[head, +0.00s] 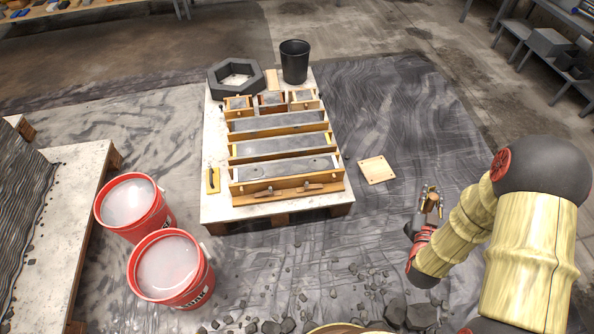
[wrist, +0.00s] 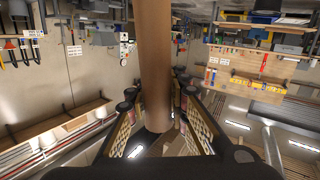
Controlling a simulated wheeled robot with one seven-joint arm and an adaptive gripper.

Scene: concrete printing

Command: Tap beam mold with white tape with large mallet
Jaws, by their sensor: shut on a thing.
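Several long wooden beam molds filled with grey concrete lie in a row on the white pallet top (head: 222,212). The front beam mold (head: 285,190) has small light marks near its ends; I cannot tell if they are white tape. Behind it are a middle beam mold (head: 280,148) and a back beam mold (head: 278,122). My gripper (head: 432,203) is right of the pallet, apart from the molds. In the wrist view my gripper (wrist: 155,110) is shut on a thick brown rod (wrist: 155,50), which looks like the large mallet's handle. No mallet head is clearly seen.
Two red buckets (head: 168,266) stand left of the pallet. A dark hexagonal ring (head: 214,88), a black bin (head: 294,62) and small cube molds (head: 272,102) are at its back. A wooden board (head: 376,170) lies on the sheeted floor between pallet and gripper. Rubble (head: 280,325) lies in front.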

